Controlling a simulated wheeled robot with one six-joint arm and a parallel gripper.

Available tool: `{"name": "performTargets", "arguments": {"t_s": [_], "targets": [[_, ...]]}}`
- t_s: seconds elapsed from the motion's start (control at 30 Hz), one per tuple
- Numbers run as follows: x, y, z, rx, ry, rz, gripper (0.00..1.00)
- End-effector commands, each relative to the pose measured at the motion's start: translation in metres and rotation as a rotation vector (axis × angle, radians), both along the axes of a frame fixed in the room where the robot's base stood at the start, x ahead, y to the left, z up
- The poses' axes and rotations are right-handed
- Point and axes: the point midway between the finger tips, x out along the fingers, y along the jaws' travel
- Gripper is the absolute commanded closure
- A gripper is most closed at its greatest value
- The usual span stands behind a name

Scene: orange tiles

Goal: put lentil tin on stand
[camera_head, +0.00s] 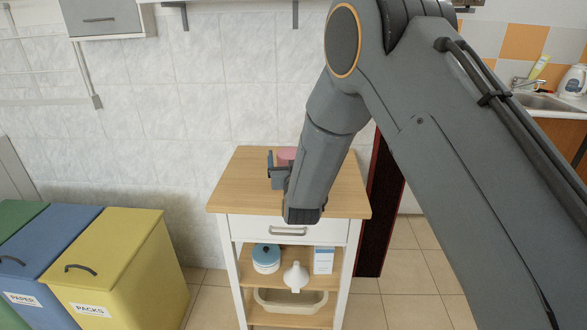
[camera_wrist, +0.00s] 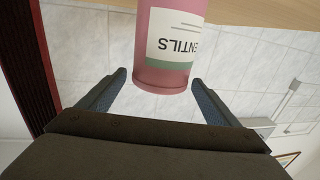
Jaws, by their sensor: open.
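The lentil tin (camera_wrist: 165,78) is pink with a white and green label, and its lettering appears upside down in the wrist view. It shows partly in the head view (camera_head: 287,154), behind my arm, at the top of a wooden-topped cart. My gripper (camera_wrist: 158,82) is open, with one finger on each side of the tin's near end and gaps between. In the head view my gripper (camera_head: 277,172) is over the cart top, largely covered by my arm. I cannot make out a separate stand.
The wooden cart top (camera_head: 232,190) is bare on its left. Its lower shelf holds a blue-lidded pot (camera_head: 266,258), a white funnel-like item (camera_head: 296,276) and a white box (camera_head: 323,260). Yellow (camera_head: 115,260) and blue bins (camera_head: 50,245) stand left. A tiled wall is behind.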

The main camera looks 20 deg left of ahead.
Motion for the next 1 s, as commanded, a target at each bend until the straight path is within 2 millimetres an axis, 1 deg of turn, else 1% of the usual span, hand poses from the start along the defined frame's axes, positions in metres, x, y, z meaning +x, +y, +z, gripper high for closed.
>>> {"name": "performTargets", "arguments": {"t_s": [0.1, 0.3, 0.4, 0.5, 0.67, 0.87, 0.93, 1.0], "targets": [[-0.023, -0.009, -0.002, -0.002, 0.001, 0.002, 0.16], [-0.061, -0.026, -0.002, -0.001, 0.002, 0.002, 0.16], [-0.076, -0.032, -0.001, -0.001, 0.002, 0.001, 0.16], [-0.086, -0.037, -0.001, 0.0, 0.001, -0.001, 0.16], [-0.094, -0.041, -0.001, 0.0, 0.001, -0.001, 0.16], [-0.095, -0.042, 0.0, -0.001, 0.002, -0.001, 0.16], [-0.092, -0.046, -0.001, -0.005, 0.016, -0.006, 0.16], [-0.086, -0.058, -0.003, -0.019, 0.057, -0.015, 0.16]]}}
